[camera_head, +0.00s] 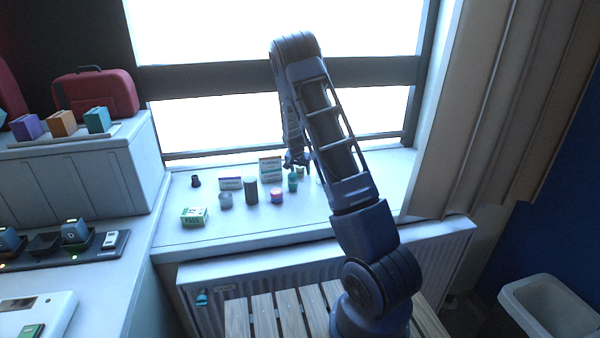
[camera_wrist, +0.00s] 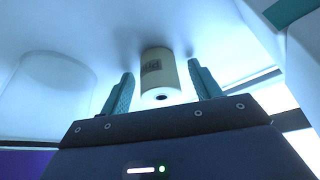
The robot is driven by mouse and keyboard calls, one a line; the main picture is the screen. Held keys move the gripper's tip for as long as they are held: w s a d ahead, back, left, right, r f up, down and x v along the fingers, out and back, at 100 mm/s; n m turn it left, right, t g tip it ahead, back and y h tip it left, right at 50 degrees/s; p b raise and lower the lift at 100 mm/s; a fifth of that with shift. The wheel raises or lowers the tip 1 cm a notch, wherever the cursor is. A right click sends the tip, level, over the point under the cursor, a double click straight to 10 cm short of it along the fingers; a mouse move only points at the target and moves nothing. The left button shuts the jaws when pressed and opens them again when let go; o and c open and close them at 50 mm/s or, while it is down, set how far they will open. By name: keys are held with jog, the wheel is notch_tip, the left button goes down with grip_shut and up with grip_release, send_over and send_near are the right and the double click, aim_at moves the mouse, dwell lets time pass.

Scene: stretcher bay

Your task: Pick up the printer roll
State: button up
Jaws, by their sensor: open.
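The printer roll (camera_wrist: 158,70) shows in the wrist view as a small cream-white cylinder with a dark printed patch and a dark hole in its near end. My gripper (camera_wrist: 161,72) is open, with one teal finger on each side of the roll. Gaps show between the roll and both fingers, so it is not clasped. In the head view my gripper (camera_head: 297,162) is low over the windowsill, among small items and partly hidden by my arm. I cannot clearly pick out the roll there.
On the windowsill (camera_head: 190,235) stand a grey cylinder (camera_head: 251,190), a purple-and-pink jar (camera_head: 277,196), small boxes (camera_head: 270,169) and a green-and-white box (camera_head: 193,216). A pale, translucent round container (camera_wrist: 55,90) is left of my gripper in the wrist view. A curtain (camera_head: 480,110) hangs right.

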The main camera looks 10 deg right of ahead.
jog(key=c, duration=1.1)
